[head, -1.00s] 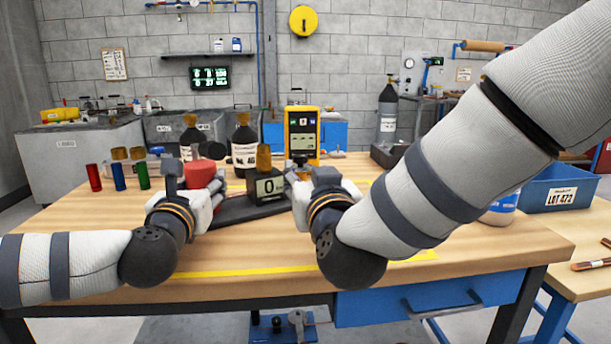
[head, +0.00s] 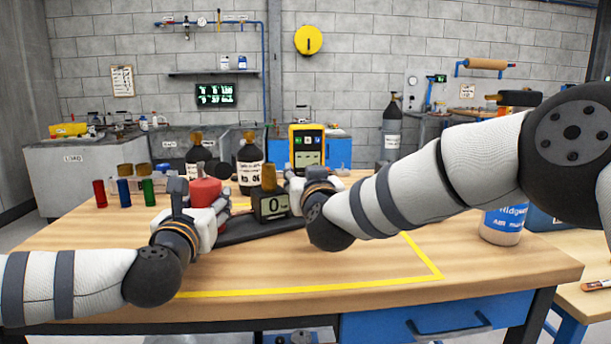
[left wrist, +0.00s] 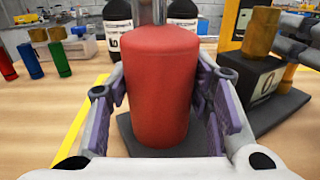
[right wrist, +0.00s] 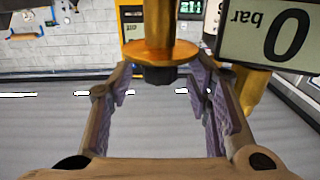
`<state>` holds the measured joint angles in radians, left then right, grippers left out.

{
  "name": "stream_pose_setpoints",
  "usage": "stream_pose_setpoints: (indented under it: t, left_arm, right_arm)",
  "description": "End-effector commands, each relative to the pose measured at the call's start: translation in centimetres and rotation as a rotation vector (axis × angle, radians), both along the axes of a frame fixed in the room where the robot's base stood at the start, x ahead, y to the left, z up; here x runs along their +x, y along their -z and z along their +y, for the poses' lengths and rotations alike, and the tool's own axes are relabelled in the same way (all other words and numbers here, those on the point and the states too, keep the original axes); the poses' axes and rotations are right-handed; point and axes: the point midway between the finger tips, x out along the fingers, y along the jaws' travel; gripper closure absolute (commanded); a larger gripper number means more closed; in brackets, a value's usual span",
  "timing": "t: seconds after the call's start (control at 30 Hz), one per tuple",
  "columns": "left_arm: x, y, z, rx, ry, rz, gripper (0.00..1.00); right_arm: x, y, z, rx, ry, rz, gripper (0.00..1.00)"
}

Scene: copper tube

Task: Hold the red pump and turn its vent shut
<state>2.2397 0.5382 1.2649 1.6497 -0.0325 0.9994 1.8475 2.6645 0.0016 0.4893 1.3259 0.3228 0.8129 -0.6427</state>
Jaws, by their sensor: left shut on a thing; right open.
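The red pump (head: 205,191) stands upright on the table. In the left wrist view the pump (left wrist: 162,90) fills the space between the pads of my left gripper (left wrist: 165,105), which is shut on it. My right gripper (head: 302,184) is just right of the gauge box (head: 271,204), which reads 0 bar. In the upside-down right wrist view its fingers are open. A brass post with a flange and dark tip (right wrist: 160,52) lies between and beyond them, and the gauge box (right wrist: 270,30) is beside it. I cannot tell whether this post is the vent.
A brass cylinder (head: 268,177) stands on the gauge box. A yellow meter (head: 307,143) and dark bottles (head: 249,162) stand behind. The front table area inside yellow tape (head: 330,286) is clear.

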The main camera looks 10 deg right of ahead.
Motion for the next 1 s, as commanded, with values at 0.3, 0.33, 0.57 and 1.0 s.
stream_pose_setpoints:
  t: [0.3,0.33,0.57,1.0]
  left_arm:
    - [0.04,-0.19,0.11,0.001,-0.003,-0.004,1.0]
    - [0.05,-0.19,0.11,0.001,-0.003,-0.004,1.0]
    - [0.05,-0.19,0.13,0.001,-0.004,-0.004,1.0]
    - [0.05,-0.21,0.15,0.001,-0.004,-0.005,1.0]
  right_arm:
    - [1.1,-0.01,0.05,0.0,-0.001,0.0,0.55]
    - [1.09,-0.02,0.05,0.0,-0.001,0.0,0.55]
    - [1.08,-0.05,0.04,0.001,-0.001,0.0,0.95]
    - [1.15,-0.1,0.12,-0.002,0.071,-0.003,1.0]
